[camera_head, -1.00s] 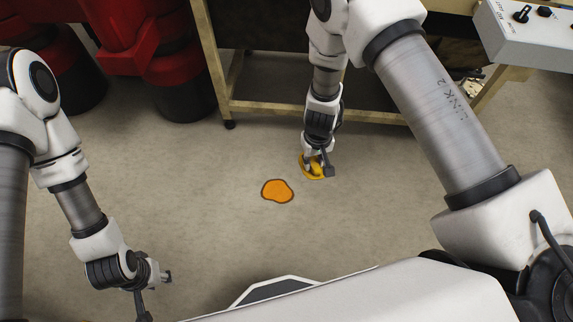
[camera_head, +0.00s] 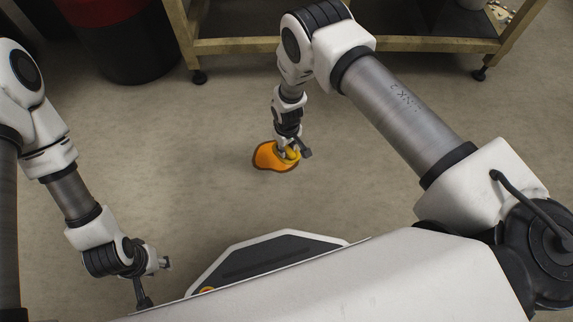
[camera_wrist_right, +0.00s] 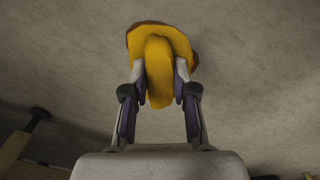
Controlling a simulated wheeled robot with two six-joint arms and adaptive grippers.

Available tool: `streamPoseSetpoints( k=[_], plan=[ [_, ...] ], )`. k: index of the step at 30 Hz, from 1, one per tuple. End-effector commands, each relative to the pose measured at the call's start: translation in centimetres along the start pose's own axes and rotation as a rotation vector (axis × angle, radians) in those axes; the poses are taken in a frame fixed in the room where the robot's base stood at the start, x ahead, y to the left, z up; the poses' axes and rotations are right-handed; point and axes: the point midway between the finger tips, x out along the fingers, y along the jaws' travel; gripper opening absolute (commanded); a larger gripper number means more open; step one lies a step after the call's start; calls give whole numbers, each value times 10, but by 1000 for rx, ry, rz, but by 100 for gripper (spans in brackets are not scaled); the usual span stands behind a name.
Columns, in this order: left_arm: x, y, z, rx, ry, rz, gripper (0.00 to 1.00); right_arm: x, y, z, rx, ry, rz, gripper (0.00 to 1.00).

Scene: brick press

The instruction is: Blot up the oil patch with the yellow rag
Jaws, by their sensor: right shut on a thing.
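My right gripper (camera_head: 289,148) points down and is shut on the rag. Whether the rag presses on the floor is hard to tell. My left gripper (camera_head: 155,280) is empty at lower left, its fingers apart.
A dark bin with a red band (camera_head: 135,45) stands at back left. The concrete floor around the patch is clear. My own base fills the front.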

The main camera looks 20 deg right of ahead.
Motion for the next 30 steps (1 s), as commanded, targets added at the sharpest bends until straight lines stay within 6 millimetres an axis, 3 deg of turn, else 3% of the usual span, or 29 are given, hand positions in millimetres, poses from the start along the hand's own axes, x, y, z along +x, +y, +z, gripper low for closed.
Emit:
streamPoseSetpoints(
  k=[1,8,19,24,30],
  plan=[
    [17,0,0,0,1,0,40,19,0,-1,-7,1,2,0],
    [26,0,-1,0,2,0,40,31,0,-2,-14,1,4,0],
    [79,-1,-1,-3,3,0,40,90,0,-2,-13,-1,3,0],
    [87,-1,-2,-6,5,-1,40,101,0,-2,-13,0,4,0],
    [85,-1,-2,-7,6,-1,40,99,0,-2,-13,0,4,0]
  ],
)
